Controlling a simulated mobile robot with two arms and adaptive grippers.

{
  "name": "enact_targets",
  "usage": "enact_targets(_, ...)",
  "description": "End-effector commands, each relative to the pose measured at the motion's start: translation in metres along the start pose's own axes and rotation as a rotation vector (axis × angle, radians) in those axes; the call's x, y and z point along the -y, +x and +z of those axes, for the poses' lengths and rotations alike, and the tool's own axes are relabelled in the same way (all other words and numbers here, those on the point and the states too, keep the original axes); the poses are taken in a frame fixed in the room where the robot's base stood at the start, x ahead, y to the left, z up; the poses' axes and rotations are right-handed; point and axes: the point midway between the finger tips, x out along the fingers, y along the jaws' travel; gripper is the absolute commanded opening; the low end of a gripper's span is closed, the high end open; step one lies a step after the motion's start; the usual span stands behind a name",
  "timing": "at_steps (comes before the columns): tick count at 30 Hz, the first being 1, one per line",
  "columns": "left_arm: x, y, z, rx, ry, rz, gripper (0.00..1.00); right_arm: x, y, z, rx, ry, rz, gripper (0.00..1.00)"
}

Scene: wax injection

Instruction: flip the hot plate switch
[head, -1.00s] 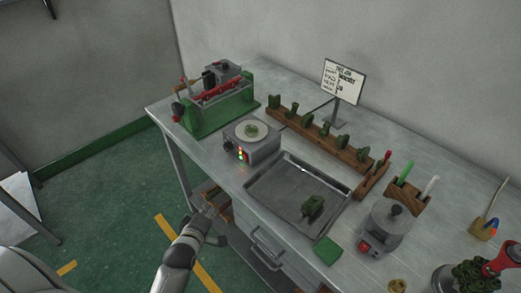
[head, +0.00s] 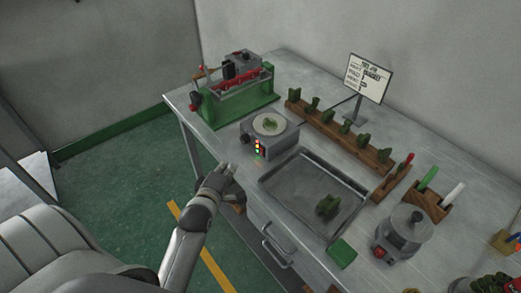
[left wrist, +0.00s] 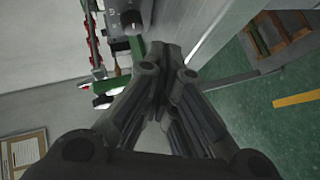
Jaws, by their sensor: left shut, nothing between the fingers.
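The hot plate (head: 283,143) is a grey box with a round pale top holding a small green piece. It sits near the table's front edge, between the green-based machine and the metal tray. Its front has a dark knob (head: 245,138) and small red, yellow and green lights (head: 257,147). The switch is too small to tell apart. My left gripper (head: 230,170) is in front of and below the hot plate, apart from it. In the left wrist view its fingers (left wrist: 160,50) are shut and empty, with part of the hot plate (left wrist: 112,22) beyond them. My right gripper is out of view.
The metal tray (head: 285,195) with a green piece lies right of the hot plate. The green-based machine (head: 235,107) stands left, and a wooden rack (head: 345,140) of green pieces behind. A grey pot (head: 405,228) stands further right. Drawers are below the table's front edge.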

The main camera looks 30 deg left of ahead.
Motion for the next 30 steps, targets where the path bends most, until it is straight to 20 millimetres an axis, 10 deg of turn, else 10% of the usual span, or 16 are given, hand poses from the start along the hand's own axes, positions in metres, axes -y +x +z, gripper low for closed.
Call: enact_targets(30, -0.038, 0.052, 0.038, 0.000, 0.001, -0.001, 0.00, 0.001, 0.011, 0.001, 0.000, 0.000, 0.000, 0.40)
